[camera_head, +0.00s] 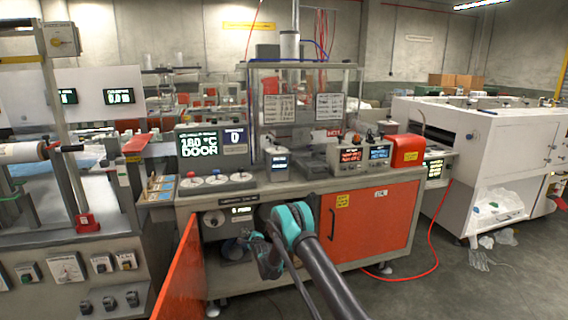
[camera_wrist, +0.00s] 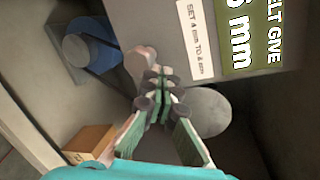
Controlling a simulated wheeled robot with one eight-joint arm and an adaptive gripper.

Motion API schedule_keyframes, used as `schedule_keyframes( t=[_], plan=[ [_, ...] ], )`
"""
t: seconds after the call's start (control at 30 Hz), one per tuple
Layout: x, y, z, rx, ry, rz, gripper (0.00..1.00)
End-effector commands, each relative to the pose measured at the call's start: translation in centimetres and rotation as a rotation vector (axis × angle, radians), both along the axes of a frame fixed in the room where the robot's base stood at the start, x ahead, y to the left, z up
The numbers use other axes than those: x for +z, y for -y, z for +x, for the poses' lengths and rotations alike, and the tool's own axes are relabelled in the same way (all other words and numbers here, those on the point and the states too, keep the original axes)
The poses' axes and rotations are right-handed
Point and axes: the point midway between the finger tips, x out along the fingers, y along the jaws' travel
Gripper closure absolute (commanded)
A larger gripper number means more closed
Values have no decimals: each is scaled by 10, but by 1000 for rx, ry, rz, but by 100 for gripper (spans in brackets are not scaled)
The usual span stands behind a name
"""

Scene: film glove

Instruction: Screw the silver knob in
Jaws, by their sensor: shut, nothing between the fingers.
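In the wrist view, my gripper (camera_wrist: 158,85) has its fingers together, with nothing seen held between them. A rounded, shiny, pinkish-silver piece (camera_wrist: 141,62), which looks like the silver knob, shows just beyond the fingertips. I cannot tell whether they touch it. A flat grey disc (camera_wrist: 210,112) lies behind the right finger, partly hidden. In the head view, my gripper (camera_head: 267,262) is low in front of the open bay of the grey machine (camera_head: 330,182). The knob cannot be made out there.
The orange door (camera_head: 182,270) stands open at the bay's left. A closed orange panel (camera_head: 370,224) is to the right. In the wrist view, a display reading 6 mm (camera_wrist: 240,30), a blue pulley (camera_wrist: 92,50) and a brown box (camera_wrist: 90,140) are close around my gripper.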

Motion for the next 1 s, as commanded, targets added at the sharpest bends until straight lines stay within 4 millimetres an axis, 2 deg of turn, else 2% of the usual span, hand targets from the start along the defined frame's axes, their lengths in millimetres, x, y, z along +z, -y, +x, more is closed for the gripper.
schedule_keyframes(
  t=[0.47,1.0],
  plan=[
    [-5,4,1,0,0,0,100],
    [-2,9,2,-1,0,-1,100]
  ],
)
